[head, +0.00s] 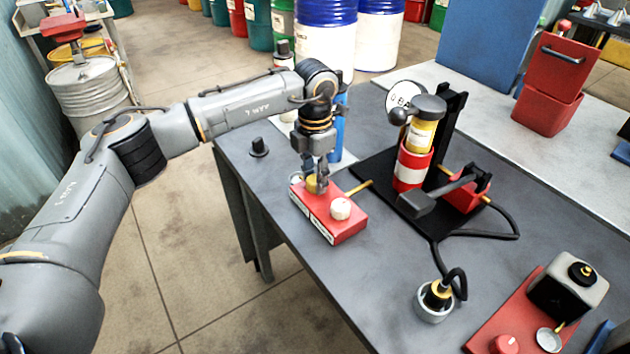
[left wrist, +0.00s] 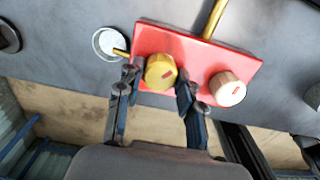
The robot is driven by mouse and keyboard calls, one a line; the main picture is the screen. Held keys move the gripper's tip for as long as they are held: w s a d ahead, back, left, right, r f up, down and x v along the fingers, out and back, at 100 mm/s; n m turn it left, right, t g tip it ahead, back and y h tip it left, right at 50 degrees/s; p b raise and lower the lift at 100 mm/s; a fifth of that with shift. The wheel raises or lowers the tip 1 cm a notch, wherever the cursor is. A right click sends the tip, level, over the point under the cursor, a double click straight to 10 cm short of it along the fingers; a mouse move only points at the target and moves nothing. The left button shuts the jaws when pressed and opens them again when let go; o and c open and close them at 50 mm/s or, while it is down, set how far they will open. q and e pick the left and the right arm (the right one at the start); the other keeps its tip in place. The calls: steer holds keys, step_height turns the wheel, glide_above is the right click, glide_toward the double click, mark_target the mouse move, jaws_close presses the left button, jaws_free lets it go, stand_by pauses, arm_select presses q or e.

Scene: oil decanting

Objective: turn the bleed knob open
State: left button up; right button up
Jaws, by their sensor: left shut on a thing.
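A red block (head: 328,215) sits near the left edge of the dark table, with a yellow knob (head: 311,184) and a white knob (head: 340,208) on top. In the left wrist view the yellow knob (left wrist: 160,72) shows a red mark and stands between the fingers of my left gripper (left wrist: 158,88). My left gripper (head: 316,180) points down over the block and is shut on the yellow knob. The white knob (left wrist: 228,89) also bears a red mark and is untouched. No label shows which knob is the bleed knob. My right gripper is not in view.
A brass pipe (head: 359,187) sticks out of the block. A small round cup (left wrist: 109,43) is beside it. A black stand with a red and yellow cylinder (head: 411,165) stands to the right. A hose runs to a round fitting (head: 434,301). A red plate (head: 520,316) lies front right.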

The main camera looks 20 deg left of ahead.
arm_select(q)
steer(key=m+b, duration=0.2)
steer(key=m, duration=0.3)
steer(key=shift+m, duration=0.3)
steer(key=m+b, duration=0.1)
steer(key=m, duration=0.4)
stand_by(0.4)
steer(key=o, duration=1.2)
steer(key=shift+r, duration=0.1)
step_height(320, 180, up, 12)
steer(key=shift+f, duration=0.1)
